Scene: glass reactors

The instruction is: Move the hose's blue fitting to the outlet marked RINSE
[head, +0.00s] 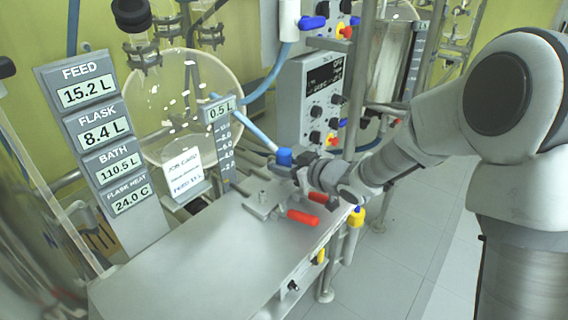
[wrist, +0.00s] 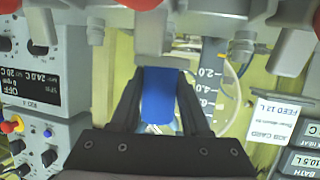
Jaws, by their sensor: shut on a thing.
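The blue fitting (head: 284,156) is on the end of a light-blue hose (head: 262,138), above the back of the steel bench. My gripper (head: 292,166) is shut on this fitting. In the wrist view the blue fitting (wrist: 159,97) stands between both fingers of my gripper (wrist: 159,84). A grey metal stub (wrist: 152,40) shows just above the fitting; I cannot tell whether they touch. Two red valve handles (head: 303,217) and (head: 318,197) are at the bench edge, beside my gripper. No RINSE mark is readable in either view.
The steel bench top (head: 200,262) is mostly clear. A display column (head: 100,150) stands at left. A round glass vessel (head: 185,95) and control box (head: 308,98) stand behind. A job card (head: 181,174) stands near the vessel. Red handles (wrist: 290,52) also line the wrist view's top.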

